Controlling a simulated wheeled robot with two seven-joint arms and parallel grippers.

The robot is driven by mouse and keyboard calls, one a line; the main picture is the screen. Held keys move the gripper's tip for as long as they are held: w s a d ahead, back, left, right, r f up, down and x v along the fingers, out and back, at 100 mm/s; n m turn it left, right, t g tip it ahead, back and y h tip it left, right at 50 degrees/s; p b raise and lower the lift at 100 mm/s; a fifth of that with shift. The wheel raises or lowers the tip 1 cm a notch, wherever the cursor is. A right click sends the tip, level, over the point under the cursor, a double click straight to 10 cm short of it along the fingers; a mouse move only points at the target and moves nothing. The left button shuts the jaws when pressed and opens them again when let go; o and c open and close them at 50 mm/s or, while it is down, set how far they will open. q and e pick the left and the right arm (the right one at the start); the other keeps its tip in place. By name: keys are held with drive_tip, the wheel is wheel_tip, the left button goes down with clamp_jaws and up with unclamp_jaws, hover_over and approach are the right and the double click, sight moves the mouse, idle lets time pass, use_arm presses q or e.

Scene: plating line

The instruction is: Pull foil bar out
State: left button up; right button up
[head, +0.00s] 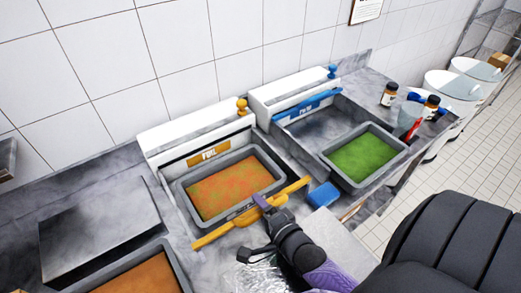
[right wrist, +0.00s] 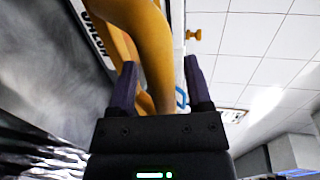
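The yellow foil bar (head: 218,232) lies slantwise across the front of the foil station, before a grey tray of orange food (head: 236,188). The station's white housing (head: 190,140) carries a yellow "FOIL" label (head: 208,153) and a yellow knob. My right gripper (head: 262,202) is at the middle of the bar, its purple fingers overlapping it. In the right wrist view a yellow curved piece (right wrist: 150,55) passes between the fingers (right wrist: 160,85). The fingers stand apart, with a gap beside the right one. Whether they touch the bar is unclear. My left gripper is not in view.
A second station has a blue bar (head: 306,104) and a tray of green food (head: 366,156). A blue block (head: 323,194) lies just right of the yellow bar. Jars (head: 389,94) stand at the back right. Crumpled foil (head: 262,276) lies in front. A dark panel (head: 98,228) lies left.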

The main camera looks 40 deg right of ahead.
drive_tip(key=v, duration=0.9)
drive_tip(key=shift+s+p, duration=0.4)
